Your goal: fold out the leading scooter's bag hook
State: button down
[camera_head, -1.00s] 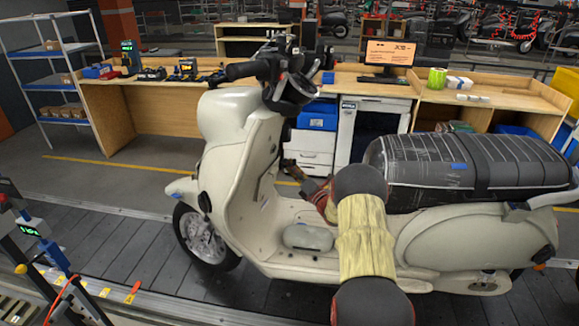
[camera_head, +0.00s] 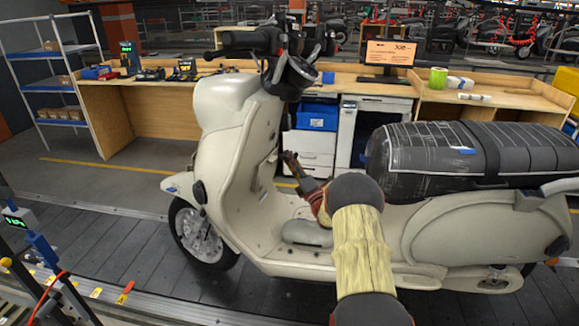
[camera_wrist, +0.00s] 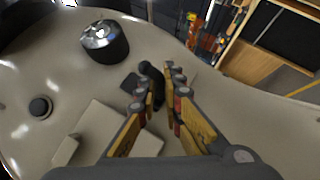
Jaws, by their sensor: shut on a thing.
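The cream scooter (camera_head: 232,150) stands on the slat conveyor. Its inner leg shield fills much of the wrist view (camera_wrist: 70,75). The small black bag hook (camera_wrist: 151,72) sticks out from a dark base on that panel. My gripper (camera_wrist: 162,88) has its yellow-and-grey fingers on either side of the hook, closed on it; the fingers hide part of the hook. In the head view my gripper (camera_head: 290,158) reaches behind the leg shield, small and partly hidden, and the hook cannot be made out there.
A black round knob or lock (camera_wrist: 104,42) sits on the panel near the hook. The black wrapped seat (camera_head: 430,160) is right of my arm, and the handlebar (camera_head: 255,42) is above. A workbench (camera_head: 140,115) stands behind the conveyor.

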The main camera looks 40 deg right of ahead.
jog(key=shift+f+m+t+h+b, duration=0.3)
jog(key=shift+m+t+h+b, duration=0.15)
jog(key=shift+m+b, duration=0.5)
jog(key=shift+r+h, duration=0.1)
jog(key=shift+h, duration=0.15)
jog(key=c, duration=1.9)
grip_release()
jog(key=v, duration=1.2)
jog(key=shift+s, duration=0.1)
